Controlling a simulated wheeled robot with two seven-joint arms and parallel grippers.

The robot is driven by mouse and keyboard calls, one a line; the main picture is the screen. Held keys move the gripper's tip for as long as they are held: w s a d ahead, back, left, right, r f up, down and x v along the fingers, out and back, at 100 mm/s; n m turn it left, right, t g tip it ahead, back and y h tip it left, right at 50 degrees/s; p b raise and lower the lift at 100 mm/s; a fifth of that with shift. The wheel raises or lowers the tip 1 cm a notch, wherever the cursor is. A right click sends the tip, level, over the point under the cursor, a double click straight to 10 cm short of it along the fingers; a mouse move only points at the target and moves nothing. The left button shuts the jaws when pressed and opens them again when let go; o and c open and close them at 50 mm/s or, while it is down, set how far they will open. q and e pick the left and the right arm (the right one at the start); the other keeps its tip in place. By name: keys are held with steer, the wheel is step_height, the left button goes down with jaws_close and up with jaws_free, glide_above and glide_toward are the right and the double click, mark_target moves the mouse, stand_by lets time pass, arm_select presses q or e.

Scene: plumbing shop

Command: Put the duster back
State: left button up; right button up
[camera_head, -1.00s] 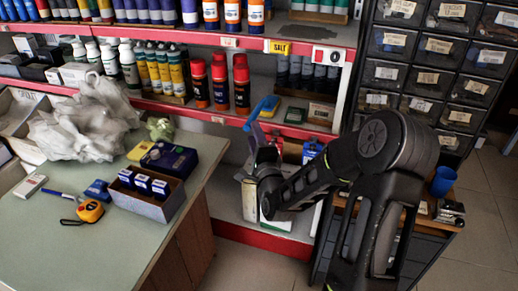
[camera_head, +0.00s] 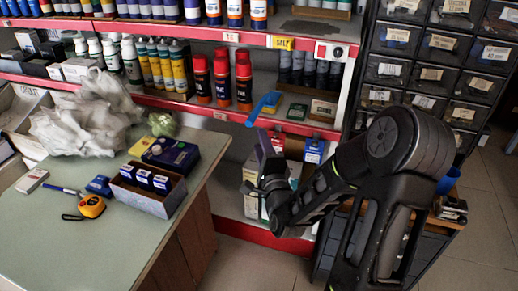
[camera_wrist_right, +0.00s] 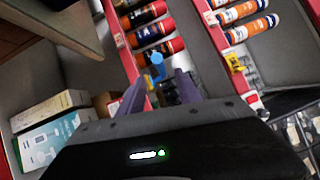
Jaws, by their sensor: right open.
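The duster shows as a blue handle (camera_head: 264,108) at the front edge of the middle red shelf, its lower end sticking out over the edge. Its other parts are hard to make out. My right gripper (camera_head: 268,155) is open, just below and in front of the handle, and looks apart from it. In the right wrist view the blue handle (camera_wrist_right: 157,62) lies ahead, beyond the two spread fingers (camera_wrist_right: 160,90). My left gripper is not in view.
The red shelf edge (camera_head: 200,110) runs close above my gripper. A counter (camera_head: 110,240) with small boxes and a tape measure (camera_head: 91,207) is at left. Drawers (camera_head: 395,68) stand at right.

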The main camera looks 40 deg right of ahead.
steer(key=s+a+f+n+g+y, duration=0.1)
steer(key=a+f+n+g+y, duration=0.4)
steer(key=a+f, duration=0.6)
steer(key=s+a+f+n+g+y, duration=0.2)
steer(key=a+f+n+y, duration=0.3)
steer(key=a+f, duration=0.7)
steer(key=s+a+f+n+g+y, duration=0.1)
steer(key=s+a+f+n+g, duration=0.4)
steer(key=s, duration=0.5)
steer(key=s+a+f+n+g, duration=0.5)
steer(key=s+f+n, duration=0.3)
steer(key=s, duration=0.3)
steer(key=shift+a+f+y, duration=0.4)
steer(key=shift+a+f, duration=0.35)
steer(key=shift+f, duration=0.15)
steer(key=shift+c, duration=0.5)
